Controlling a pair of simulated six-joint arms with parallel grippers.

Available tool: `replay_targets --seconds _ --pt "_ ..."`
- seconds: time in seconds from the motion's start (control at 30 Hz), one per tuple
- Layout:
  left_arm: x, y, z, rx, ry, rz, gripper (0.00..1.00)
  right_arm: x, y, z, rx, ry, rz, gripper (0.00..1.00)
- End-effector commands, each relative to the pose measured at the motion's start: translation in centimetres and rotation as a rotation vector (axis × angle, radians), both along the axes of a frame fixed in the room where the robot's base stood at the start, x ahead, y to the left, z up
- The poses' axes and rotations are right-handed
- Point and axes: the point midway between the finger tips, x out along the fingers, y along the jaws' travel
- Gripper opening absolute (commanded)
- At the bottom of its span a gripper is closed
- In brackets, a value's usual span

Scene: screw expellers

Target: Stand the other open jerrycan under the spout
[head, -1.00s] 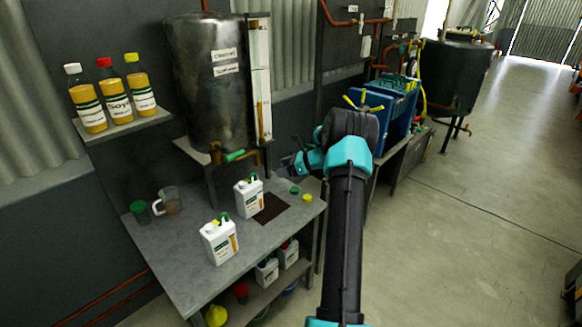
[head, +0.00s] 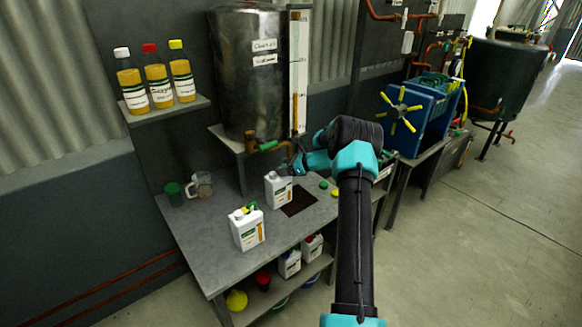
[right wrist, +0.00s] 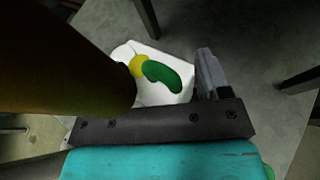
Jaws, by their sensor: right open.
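Two white jerrycans stand upright on the metal bench. The rear one (head: 279,191) is beside the dark square patch (head: 299,201), a little below the spout. The front one (head: 247,231) has green and yellow parts on top. The tank's spout (head: 252,144) has a green lever (head: 268,145). My right gripper (head: 287,170) is open at the top of the rear jerrycan and hides part of it. In the right wrist view, a white jerrycan (right wrist: 178,93) lies beyond the gripper, with green and yellow parts over it. I cannot tell whether the fingers touch it. My left gripper is out of view.
A green cup (head: 174,193) and a glass jug (head: 200,185) are at the back left. Green and yellow caps (head: 334,193) lie right of the patch. A brown shape (right wrist: 55,60) blocks the wrist view's left.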

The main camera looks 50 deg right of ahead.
Motion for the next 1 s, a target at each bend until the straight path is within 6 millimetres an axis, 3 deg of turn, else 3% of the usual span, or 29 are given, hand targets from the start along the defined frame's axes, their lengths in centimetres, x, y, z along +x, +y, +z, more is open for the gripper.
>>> replay_targets --seconds 0.27,1.0 --pt "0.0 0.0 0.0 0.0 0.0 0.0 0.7 0.08 0.02 -0.06 0.0 0.0 0.0 0.7" --pt "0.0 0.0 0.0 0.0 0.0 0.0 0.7 0.05 0.01 -0.05 0.0 0.0 -0.001 0.0"
